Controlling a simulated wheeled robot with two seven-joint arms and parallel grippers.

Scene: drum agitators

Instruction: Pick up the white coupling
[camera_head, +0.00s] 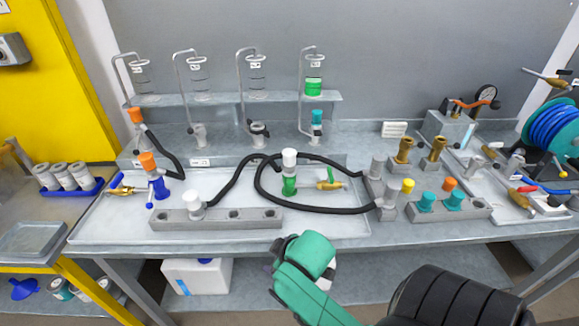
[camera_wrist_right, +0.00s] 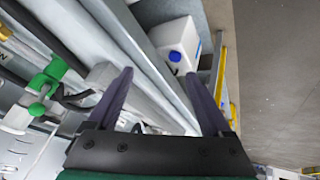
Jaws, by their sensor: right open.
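Two white couplings show in the head view. One white coupling (camera_head: 289,157) sits upright on top of a green fitting (camera_head: 289,185) at the middle of the bench, with a black hose (camera_head: 310,209) around and beside it. Another white coupling (camera_head: 194,206) stands at the left end of a long grey block (camera_head: 232,218), at a hose end. My right gripper (camera_wrist_right: 158,78) is open and empty, low in front of the bench edge and apart from both; its fingers are mostly hidden in the head view. A green fitting (camera_wrist_right: 46,86) shows at the left in the wrist view. My left gripper is out of view.
A white container (camera_head: 197,276) with a blue cap stands under the bench; it also shows in the wrist view (camera_wrist_right: 176,36). Grey holders with yellow, teal and orange caps (camera_head: 449,184) stand on the right. An orange coupling (camera_head: 148,161) stands left. Glassware (camera_head: 257,78) lines the back shelf.

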